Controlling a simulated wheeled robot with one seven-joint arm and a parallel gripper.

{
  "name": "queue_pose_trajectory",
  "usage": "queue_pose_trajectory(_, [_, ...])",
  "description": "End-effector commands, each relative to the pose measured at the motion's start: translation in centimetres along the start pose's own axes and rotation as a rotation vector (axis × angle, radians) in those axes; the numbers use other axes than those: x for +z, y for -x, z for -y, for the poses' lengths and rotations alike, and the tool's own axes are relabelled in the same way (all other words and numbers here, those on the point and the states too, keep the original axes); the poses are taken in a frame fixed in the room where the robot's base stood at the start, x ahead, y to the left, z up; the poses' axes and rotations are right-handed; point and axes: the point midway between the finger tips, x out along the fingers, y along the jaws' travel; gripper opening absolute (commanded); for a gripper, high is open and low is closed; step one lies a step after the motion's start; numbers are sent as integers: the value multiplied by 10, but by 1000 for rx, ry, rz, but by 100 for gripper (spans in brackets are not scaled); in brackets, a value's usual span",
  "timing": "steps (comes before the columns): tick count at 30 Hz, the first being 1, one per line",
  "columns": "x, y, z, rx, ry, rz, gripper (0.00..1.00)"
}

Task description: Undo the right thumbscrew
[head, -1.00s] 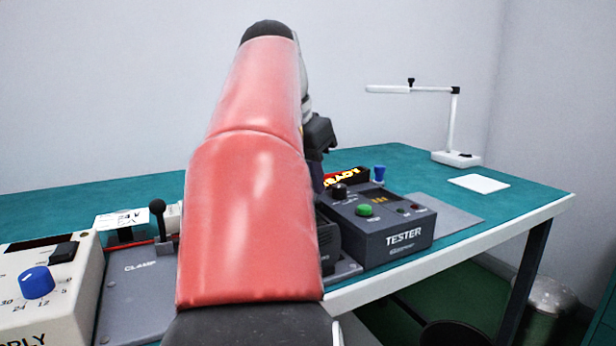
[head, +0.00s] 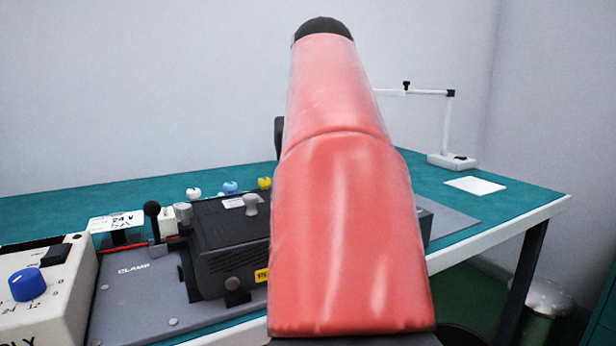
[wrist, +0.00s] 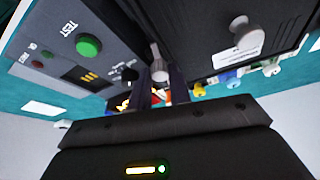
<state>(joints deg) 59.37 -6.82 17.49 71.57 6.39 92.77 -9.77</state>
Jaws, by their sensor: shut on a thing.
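In the wrist view a light grey knob (wrist: 159,72), which looks like the right thumbscrew, stands on a stem between the dark box (wrist: 205,45) and the tester. My gripper (wrist: 160,88) is shut on this knob, with a finger on each side. In the head view my arm hides the gripper and this knob. The dark box (head: 225,240) shows left of my arm, with a pale knob (head: 250,203) on top. Another light grey knob (head: 183,213) stands at its back left.
The tester (wrist: 70,45), with a green button, is close beside my gripper. White, blue (head: 230,187) and yellow (head: 265,183) posts stand behind the box. A clamp lever (head: 152,210) and a supply unit (head: 45,290) are at the left. A lamp (head: 448,130) stands far right.

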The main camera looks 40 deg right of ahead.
Motion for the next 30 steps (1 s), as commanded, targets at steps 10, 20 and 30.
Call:
queue_pose_trajectory(10, [-1, 2, -2, -80, 195, -2, 0])
queue_pose_trajectory(20, [-1, 1, -3, -107, 259, -2, 0])
queue_pose_trajectory(30, [-1, 1, -3, -108, 263, -2, 0])
